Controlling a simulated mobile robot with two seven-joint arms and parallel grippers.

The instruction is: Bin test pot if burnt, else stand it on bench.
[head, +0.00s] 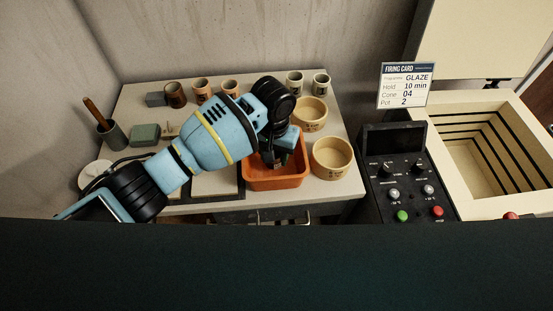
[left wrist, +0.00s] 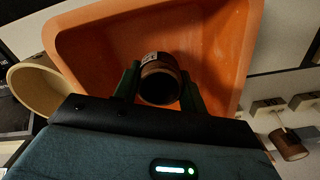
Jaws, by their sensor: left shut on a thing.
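My left gripper (head: 278,160) is over the orange bin (head: 246,178) on the bench (head: 340,186). In the left wrist view the left gripper (left wrist: 160,88) is shut on a small dark brown pot (left wrist: 158,66) with a pale label and a black-looking mouth. The pot is over the inside of the orange bin (left wrist: 75,45). I cannot tell how high it is above the bin floor. In the head view my arm and gripper mostly hide the pot. My right gripper is not in view.
Two yellow bowls (head: 332,157) stand right of the bin. Several small cups (head: 175,95) line the back of the bench. A firing card (head: 404,86) reads GLAZE, pot 2. The open kiln (head: 480,160) looks empty, beside a control box (head: 408,175).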

